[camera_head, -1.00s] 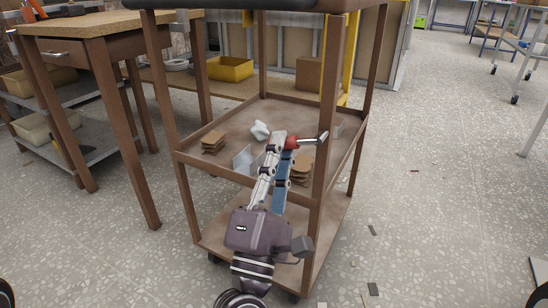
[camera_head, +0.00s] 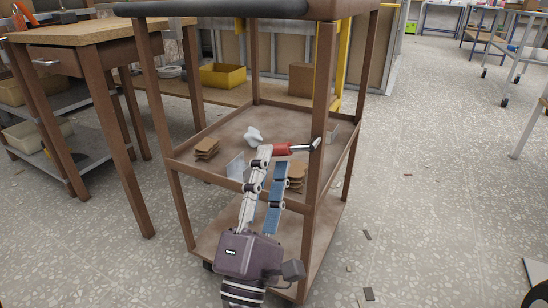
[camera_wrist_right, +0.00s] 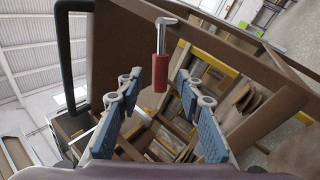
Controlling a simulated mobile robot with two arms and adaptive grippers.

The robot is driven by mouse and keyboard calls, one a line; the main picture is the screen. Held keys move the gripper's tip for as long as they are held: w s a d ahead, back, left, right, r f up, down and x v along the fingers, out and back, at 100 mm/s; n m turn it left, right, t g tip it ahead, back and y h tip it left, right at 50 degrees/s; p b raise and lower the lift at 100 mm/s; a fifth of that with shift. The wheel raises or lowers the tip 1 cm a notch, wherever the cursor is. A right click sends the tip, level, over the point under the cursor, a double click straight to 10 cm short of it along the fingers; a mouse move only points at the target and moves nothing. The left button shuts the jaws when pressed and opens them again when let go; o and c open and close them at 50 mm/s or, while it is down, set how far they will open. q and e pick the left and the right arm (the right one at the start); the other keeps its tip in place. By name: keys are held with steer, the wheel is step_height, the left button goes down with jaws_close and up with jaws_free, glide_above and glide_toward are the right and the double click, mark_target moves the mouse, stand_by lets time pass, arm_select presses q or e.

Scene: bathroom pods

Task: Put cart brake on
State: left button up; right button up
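The brown cart (camera_head: 313,190) stands in front of me with its shelves and posts in view. The brake lever, a red grip (camera_head: 282,149) on a bent metal rod, shows at the cart's near right post. In the right wrist view the red grip (camera_wrist_right: 160,78) hangs from the rod, in line with the gap between the fingers. My right gripper (camera_head: 273,158) is open, its two fingers apart and their tips close to the red grip. I cannot tell whether they touch it. My left gripper is not in view.
The cart's middle shelf holds brown stacked pieces (camera_head: 206,148) and a white object (camera_head: 254,136). A wooden workbench (camera_head: 95,33) stands at the left, with a yellow bin (camera_head: 222,75) behind the cart. The floor at the right is mostly clear, with small scraps.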

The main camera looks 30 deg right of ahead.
steer(key=v, duration=0.9)
steer(key=shift+s+a, duration=0.2)
steer(key=shift+s, duration=0.15)
steer(key=shift+f, duration=0.1)
